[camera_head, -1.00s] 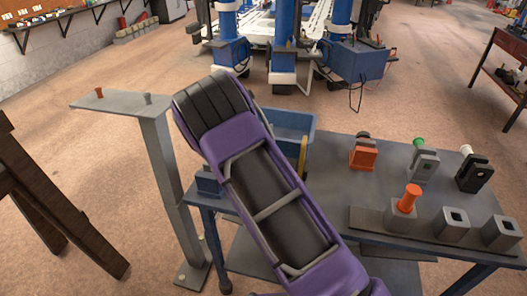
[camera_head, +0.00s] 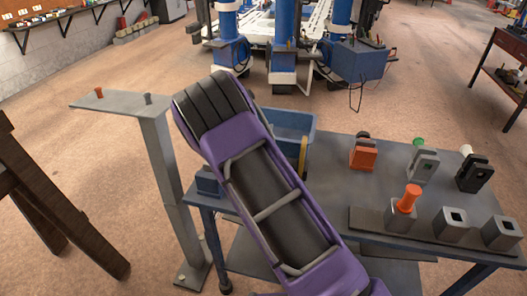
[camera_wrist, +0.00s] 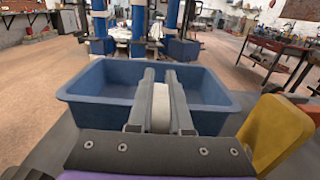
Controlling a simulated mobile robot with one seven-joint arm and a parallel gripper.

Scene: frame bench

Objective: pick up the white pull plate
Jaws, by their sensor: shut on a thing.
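The white pull plate (camera_wrist: 161,108) shows in the wrist view as a pale piece between the two grey fingers. My gripper (camera_wrist: 161,82) is shut on it, and the fingers hide its sides. The fingers point toward the blue bin (camera_wrist: 92,93), with their tips seen against the bin's inside. I cannot tell how high the plate is above the table. In the head view my purple arm hides the gripper and the plate.
The blue bin also shows in the head view (camera_head: 290,122), behind my arm. A yellow piece (camera_wrist: 277,133) stands close on the right. An orange clamp (camera_head: 363,155), a grey clamp (camera_head: 424,165) and a black clamp (camera_head: 474,174) stand on the table (camera_head: 338,185). A grey stand (camera_head: 165,165) is at left.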

